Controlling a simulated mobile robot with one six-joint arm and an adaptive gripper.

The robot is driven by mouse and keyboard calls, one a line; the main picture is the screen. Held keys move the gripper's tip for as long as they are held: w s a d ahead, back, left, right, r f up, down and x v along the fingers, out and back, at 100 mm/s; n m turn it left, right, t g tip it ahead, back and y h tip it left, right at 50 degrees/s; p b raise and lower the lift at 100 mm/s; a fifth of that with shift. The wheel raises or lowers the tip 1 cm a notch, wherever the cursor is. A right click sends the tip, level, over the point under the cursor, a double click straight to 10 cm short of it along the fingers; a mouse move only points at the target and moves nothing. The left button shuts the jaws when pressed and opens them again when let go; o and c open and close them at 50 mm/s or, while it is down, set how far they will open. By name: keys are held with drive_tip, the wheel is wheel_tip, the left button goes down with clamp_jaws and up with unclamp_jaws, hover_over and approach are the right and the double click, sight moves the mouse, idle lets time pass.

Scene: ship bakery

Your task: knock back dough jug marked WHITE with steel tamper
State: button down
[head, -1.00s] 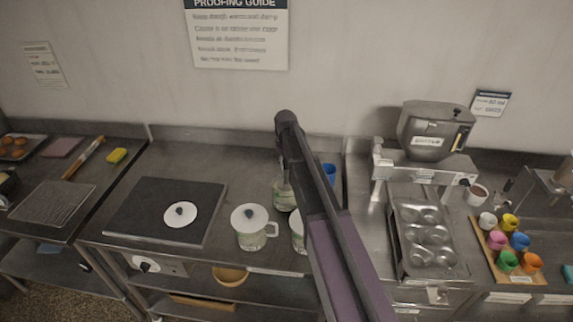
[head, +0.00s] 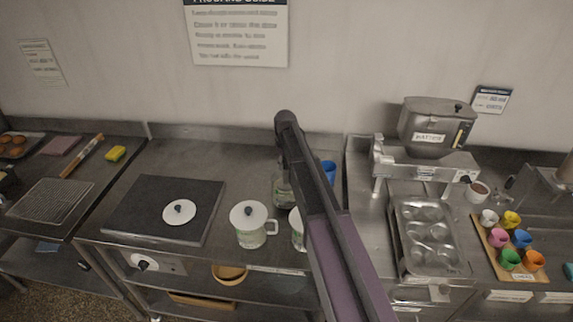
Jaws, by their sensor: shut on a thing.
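My arm reaches in from the lower right, and its links hide much of my gripper (head: 284,163). What shows is over an open glass jug (head: 282,194), shut on the steel tamper, which is mostly hidden at the jug's mouth. I cannot tell how deep the tamper is. A green-labelled jug with a white lid (head: 249,224) stands to the left. Another jug (head: 297,231) is mostly behind my arm. No jug's marking is readable. A loose white lid (head: 180,213) lies on the dark hot plate.
The hot plate (head: 150,222) covers the counter's left part. A blue cup (head: 329,171) stands just right of my arm. Farther right are a steel dispenser (head: 428,132), a muffin tin (head: 428,240) and several coloured cups. The counter behind the hot plate is clear.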

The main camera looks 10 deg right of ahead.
sight(285, 171)
drive_tip(key=shift+f+b, duration=1.8)
drive_tip(key=shift+f, duration=0.05)
idle(0.5)
drive_tip(key=shift+r, duration=0.15)
idle(0.3)
drive_tip(key=shift+r+p, duration=5.35)
drive_tip(key=shift+p, duration=0.2)
